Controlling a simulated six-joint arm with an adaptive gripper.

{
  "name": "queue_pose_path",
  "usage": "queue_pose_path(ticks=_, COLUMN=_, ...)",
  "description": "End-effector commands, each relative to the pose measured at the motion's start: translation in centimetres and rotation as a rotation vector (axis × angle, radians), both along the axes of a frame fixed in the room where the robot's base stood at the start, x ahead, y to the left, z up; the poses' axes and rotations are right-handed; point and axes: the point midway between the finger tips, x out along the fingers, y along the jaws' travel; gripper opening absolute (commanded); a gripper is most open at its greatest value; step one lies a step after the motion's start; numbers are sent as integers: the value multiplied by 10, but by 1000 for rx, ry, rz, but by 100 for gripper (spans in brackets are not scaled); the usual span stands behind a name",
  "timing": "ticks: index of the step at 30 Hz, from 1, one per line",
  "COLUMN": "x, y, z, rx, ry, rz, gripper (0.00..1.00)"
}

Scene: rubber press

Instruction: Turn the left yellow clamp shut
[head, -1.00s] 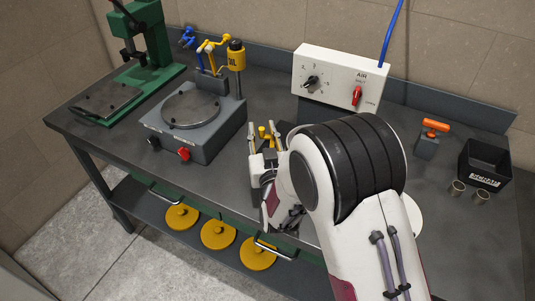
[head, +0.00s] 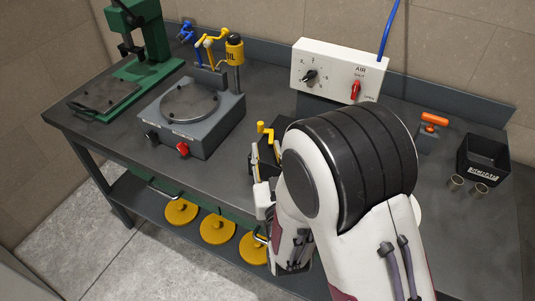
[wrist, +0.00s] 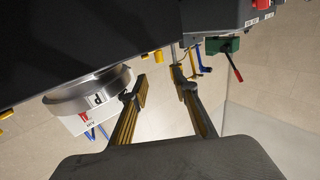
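A yellow clamp (head: 265,130) stands at the left end of a dark block (head: 283,126), which my arm largely hides in the head view. In the wrist view, a small yellow piece (wrist: 158,56) shows at the dark block's edge, just beyond my fingertips. Another yellow bit (wrist: 6,113) shows at the left edge; I cannot tell which is the left clamp. My gripper (wrist: 161,84) is open, with an empty gap between its fingers. In the head view its fingers are close to the clamp on the front side, partly hidden; contact cannot be told.
A grey plate unit (head: 190,125) stands left, with a green press (head: 148,35) beyond it. A white air box (head: 338,70) stands behind. An orange-handled tool (head: 433,125) and a black bin (head: 485,160) are at right. In the wrist view, a metal disc (wrist: 85,98) is beside the left finger.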

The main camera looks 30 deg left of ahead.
Motion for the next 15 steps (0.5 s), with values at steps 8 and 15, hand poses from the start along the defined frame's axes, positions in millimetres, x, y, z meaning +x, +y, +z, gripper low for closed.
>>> queue_pose_path(ticks=8, x=-6, y=-4, z=0, rx=0, ry=0, rz=0, gripper=29)
queue_pose_path(ticks=15, x=-6, y=-4, z=0, rx=0, ry=0, rz=0, gripper=29)
